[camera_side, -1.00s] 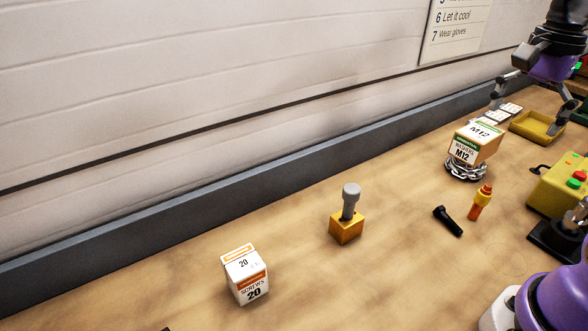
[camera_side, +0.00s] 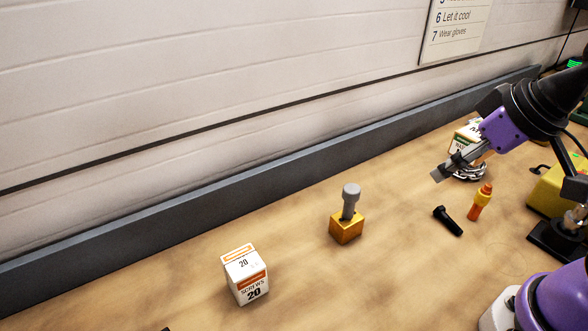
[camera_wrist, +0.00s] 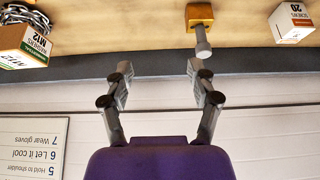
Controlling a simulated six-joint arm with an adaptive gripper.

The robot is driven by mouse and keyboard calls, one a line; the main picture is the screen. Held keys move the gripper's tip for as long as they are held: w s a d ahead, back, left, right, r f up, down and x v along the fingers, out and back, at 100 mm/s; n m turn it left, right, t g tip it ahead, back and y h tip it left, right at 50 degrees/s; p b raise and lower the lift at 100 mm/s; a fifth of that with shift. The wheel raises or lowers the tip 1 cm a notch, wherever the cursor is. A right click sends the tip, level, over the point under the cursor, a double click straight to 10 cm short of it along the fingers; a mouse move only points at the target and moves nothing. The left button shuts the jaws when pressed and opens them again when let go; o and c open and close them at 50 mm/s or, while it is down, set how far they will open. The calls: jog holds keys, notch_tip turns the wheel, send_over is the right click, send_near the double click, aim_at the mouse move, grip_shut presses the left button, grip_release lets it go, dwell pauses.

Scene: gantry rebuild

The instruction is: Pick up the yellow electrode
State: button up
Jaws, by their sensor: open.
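A yellow block (camera_side: 346,228) with a grey headed post (camera_side: 350,202) stands near the middle; the block also shows at the top of the wrist view (camera_wrist: 200,13).
A black bolt-like part (camera_side: 448,221) lies beside the orange piece. An M12 washers box (camera_side: 465,140) and a chain (camera_side: 470,172) are behind my gripper. A screws box (camera_side: 245,275) stands at front left. A grey rail (camera_side: 200,205) runs along the wall. A yellow control box (camera_side: 548,192) is at right.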

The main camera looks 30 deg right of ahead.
jog(key=m+g, duration=0.1)
send_near(487, 189)
jog(key=x, duration=0.5)
jog(key=shift+w, duration=0.1)
jog(key=shift+d+f, duration=0.15)
jog(key=shift+f, duration=0.2)
jog(key=shift+h, duration=0.3)
jog(key=shift+x, duration=3.4)
grip_shut()
